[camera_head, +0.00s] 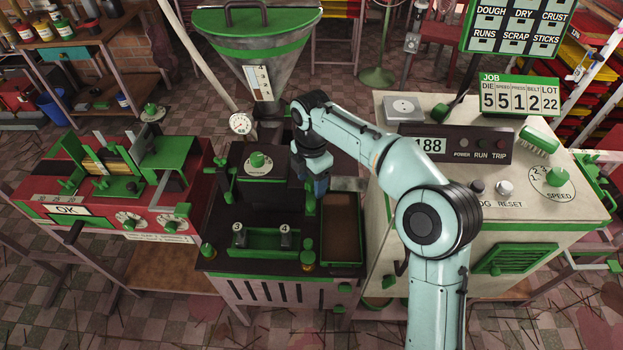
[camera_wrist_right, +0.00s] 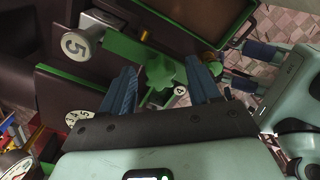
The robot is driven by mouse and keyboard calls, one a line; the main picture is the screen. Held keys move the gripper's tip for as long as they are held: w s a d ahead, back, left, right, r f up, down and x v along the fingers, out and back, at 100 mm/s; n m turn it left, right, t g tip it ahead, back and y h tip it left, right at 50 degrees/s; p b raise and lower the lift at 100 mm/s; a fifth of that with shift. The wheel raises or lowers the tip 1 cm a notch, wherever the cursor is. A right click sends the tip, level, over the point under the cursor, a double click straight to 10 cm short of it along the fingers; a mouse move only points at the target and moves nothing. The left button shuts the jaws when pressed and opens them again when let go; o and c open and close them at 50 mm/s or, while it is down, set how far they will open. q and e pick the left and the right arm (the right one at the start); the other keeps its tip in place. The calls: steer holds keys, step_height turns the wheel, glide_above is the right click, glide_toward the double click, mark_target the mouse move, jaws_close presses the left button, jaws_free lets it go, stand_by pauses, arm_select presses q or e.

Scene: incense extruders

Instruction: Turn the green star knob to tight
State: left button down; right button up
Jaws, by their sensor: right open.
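The green star knob (camera_wrist_right: 166,72) shows in the right wrist view, with a green arm or bracket beside it. My right gripper (camera_wrist_right: 160,67) is open, its two blue fingers on either side of the knob in that view. I cannot tell whether they touch it. In the head view, my right gripper (camera_head: 319,186) points down over the black extruder (camera_head: 232,190), next to a green upright part (camera_head: 310,203). The gripper hides most of the knob there. I cannot read a tight mark. My left gripper is not in view.
A brown-floored tray (camera_head: 343,222) lies just right of the gripper. A green holder (camera_head: 262,240) with numbered pieces is at the extruder's front. The hopper (camera_head: 258,65) rises behind. A control cabinet (camera_head: 480,235) stands right, a red machine (camera_head: 110,190) left.

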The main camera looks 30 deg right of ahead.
steer(key=c, duration=1)
steer(key=shift+c, duration=0.2)
